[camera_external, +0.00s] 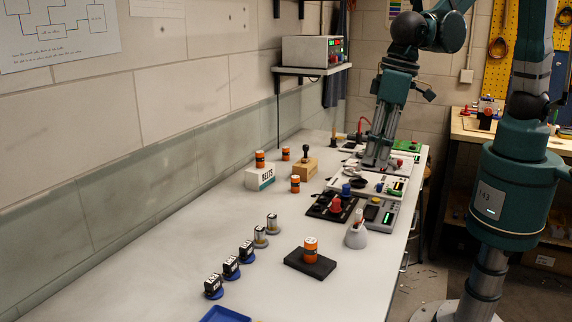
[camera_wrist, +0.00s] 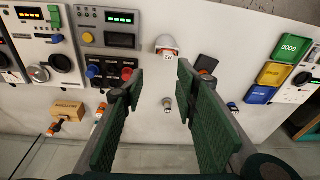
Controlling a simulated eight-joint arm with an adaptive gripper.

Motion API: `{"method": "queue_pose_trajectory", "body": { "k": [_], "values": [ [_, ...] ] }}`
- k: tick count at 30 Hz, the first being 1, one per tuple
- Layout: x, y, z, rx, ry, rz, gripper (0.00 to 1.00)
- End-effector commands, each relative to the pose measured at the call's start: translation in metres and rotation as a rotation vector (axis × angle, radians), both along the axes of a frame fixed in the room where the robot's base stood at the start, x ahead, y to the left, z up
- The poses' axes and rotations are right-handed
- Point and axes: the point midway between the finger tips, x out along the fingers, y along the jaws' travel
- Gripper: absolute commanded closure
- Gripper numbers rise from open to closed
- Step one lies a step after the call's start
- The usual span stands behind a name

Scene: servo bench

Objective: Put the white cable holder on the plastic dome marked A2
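A white dome-shaped piece (camera_external: 356,236) stands by the grey device near the bench's right edge. It also shows in the wrist view (camera_wrist: 167,44) with a small label that seems to read A2 upside down. Two small pale cylinders on round bases, a nearer one (camera_external: 260,237) and a farther one (camera_external: 273,224), stand left of it; a small pale piece (camera_wrist: 168,103) lies below the dome in the wrist view. I cannot tell which thing is the white cable holder. My gripper (camera_wrist: 161,71) is open, with nothing between its fingers. In the external view it is over the bench's far part (camera_external: 377,163).
Control panels (camera_external: 330,205) line the right side of the bench. A dark mat (camera_external: 296,264) bears an orange cylinder (camera_external: 310,250).

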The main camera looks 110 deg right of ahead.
Motion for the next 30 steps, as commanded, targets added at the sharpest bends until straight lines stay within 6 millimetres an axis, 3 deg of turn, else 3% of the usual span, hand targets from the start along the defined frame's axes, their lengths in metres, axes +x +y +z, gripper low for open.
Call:
{"method": "queue_pose_trajectory", "body": {
  "k": [15,30],
  "values": [
    [-0.065,-0.022,0.065,-0.008,-0.105,0.174,0.7],
    [-0.131,-0.038,0.104,-0.04,-0.21,0.337,0.7]
  ]
}}
